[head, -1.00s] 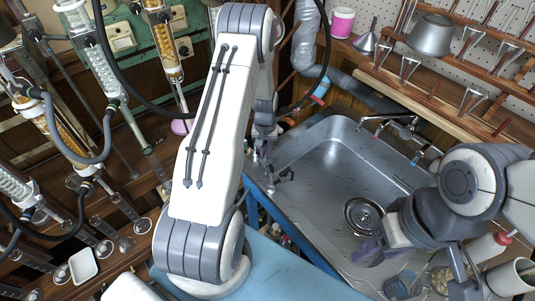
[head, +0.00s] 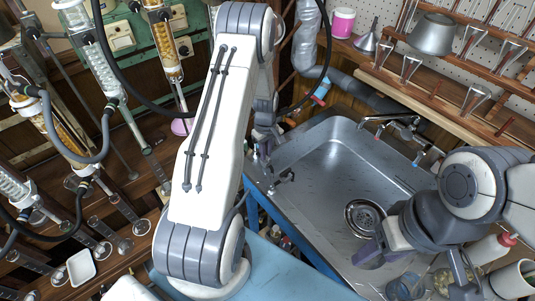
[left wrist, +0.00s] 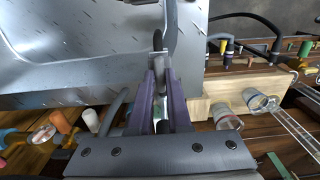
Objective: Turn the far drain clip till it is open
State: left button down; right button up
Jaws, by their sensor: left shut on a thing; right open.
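My left gripper (left wrist: 160,90) has its purple fingers shut on a slim grey metal piece (left wrist: 158,62), which I take to be the far drain clip, at the sink's edge. In the head view, a small dark metal fitting (head: 284,177) shows on the sink's left rim, just below my left gripper (head: 265,155), which is partly hidden by my own arm. I cannot tell from these views how far the clip is turned. My right gripper (head: 376,250) is open at the sink's near right side, partly hidden by its wrist.
The steel sink (head: 325,165) is empty, with a round drain (head: 364,217). Glass columns (head: 90,50) and hoses crowd the left. A wooden rack (left wrist: 243,88) with capped tubes stands right in the left wrist view. A grey funnel (head: 431,35) sits at the back right.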

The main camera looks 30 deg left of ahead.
pick_arm(q)
jog(key=shift+s+f+n, duration=0.15)
jog(key=shift+s+n, duration=0.25)
jog(key=c, duration=0.9)
grip_release()
jog(key=shift+o, duration=0.2)
jog(key=shift+w, duration=0.1)
jog(key=shift+w+r, duration=0.15)
jog(key=shift+r, duration=0.45)
notch_tip(320, 180, up, 9)
jog(key=b, duration=0.1)
jog(key=shift+r, duration=0.2)
